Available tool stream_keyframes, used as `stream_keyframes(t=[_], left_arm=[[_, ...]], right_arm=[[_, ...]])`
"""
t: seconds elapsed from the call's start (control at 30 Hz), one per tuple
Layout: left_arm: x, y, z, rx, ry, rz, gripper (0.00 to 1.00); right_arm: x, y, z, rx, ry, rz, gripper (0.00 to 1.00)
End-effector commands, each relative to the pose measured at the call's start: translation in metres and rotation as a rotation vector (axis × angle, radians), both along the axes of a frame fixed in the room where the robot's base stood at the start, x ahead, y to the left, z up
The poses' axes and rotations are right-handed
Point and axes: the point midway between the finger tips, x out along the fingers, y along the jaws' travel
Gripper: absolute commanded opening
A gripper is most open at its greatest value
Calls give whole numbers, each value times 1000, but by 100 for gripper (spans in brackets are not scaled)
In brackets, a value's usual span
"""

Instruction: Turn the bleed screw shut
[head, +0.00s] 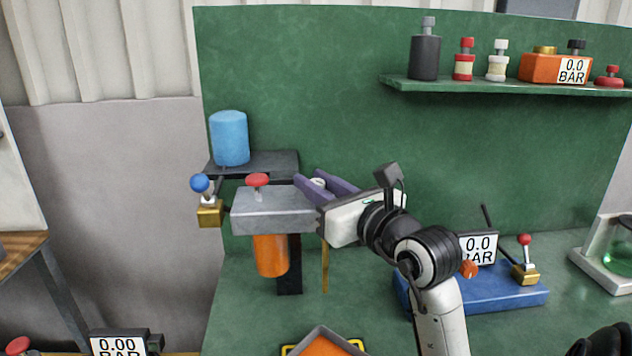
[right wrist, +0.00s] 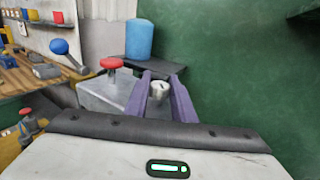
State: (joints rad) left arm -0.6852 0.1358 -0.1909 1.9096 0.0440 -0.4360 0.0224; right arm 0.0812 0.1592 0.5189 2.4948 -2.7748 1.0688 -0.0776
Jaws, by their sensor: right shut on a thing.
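The bleed screw (head: 318,183) is a small pale metal piece with a slotted top, standing at the right end of a grey metal block (head: 262,214). It also shows in the right wrist view (right wrist: 158,91), upright between the fingers. My right gripper (head: 314,187) reaches in from the right, and its two purple fingers are shut on the screw from both sides. The screw's lower part is hidden by the fingers. A red knob (head: 257,180) stands on the block left of the screw, and an orange cylinder (head: 270,256) hangs below.
A blue cylinder (head: 229,138) stands on a dark bracket behind the block. A brass valve with a blue ball handle (head: 200,184) is at the block's left. A blue gauge unit (head: 510,297) sits right of my arm. A shelf (head: 500,88) with bottles is above.

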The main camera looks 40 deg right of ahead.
Motion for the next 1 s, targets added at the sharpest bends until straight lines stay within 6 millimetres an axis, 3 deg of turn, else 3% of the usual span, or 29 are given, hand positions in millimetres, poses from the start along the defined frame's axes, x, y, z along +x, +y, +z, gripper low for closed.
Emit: stream_keyframes(t=[0.73,0.77,0.8,0.87,1.0], left_arm=[[0,0,1,0,0,0,31],[0,0,1,0,0,0,31],[0,0,1,0,0,0,31],[0,0,1,0,0,0,31],[0,0,1,0,0,0,31]], right_arm=[[1,1,-3,0,8,-48,0],[1,1,-3,0,8,-48,28],[1,1,-3,0,8,-48,35],[0,0,-3,0,7,-48,42],[0,0,-2,-1,5,-49,42]])
